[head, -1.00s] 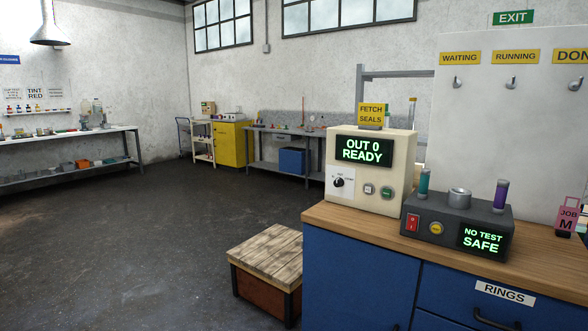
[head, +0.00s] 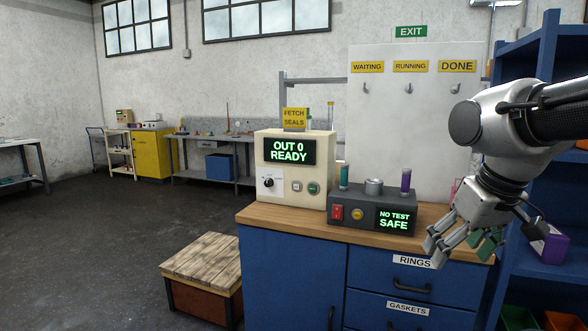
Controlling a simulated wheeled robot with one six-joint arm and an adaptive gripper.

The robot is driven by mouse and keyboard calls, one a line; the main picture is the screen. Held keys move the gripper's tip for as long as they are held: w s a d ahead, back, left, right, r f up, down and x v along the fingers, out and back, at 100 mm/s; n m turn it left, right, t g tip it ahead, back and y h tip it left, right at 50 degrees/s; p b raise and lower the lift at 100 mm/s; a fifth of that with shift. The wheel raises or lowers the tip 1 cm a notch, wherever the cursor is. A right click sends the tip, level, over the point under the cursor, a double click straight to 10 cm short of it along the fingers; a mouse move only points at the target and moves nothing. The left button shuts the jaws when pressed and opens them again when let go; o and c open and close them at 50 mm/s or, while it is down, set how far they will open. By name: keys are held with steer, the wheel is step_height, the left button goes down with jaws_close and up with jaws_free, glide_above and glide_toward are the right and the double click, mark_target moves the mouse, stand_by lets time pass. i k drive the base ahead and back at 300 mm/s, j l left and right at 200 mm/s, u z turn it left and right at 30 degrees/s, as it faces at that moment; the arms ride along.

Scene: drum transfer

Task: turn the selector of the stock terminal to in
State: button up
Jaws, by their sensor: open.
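The stock terminal (head: 268,205) is a cream box on the left end of the wooden counter. Its screen (head: 288,151) reads OUT 0 READY. The selector (head: 268,182) is a small black knob on a white plate at the lower left of its front face; its exact pointing is too small to tell. Two round-cornered buttons sit right of it. My gripper (head: 450,252) is at the right, with fingers apart and pointing down, near the counter's right front edge. It is empty and well apart from the terminal.
A dark test box (head: 358,208) reading NO TEST SAFE stands right of the terminal, with a teal and a purple cylinder on it. A wooden-topped crate (head: 203,264) stands on the floor left of the counter (head: 290,220). Blue shelving (head: 545,190) is at the right.

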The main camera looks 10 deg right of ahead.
mark_target(270, 182)
steer(key=i+u, duration=0.2)
steer(key=i, duration=1)
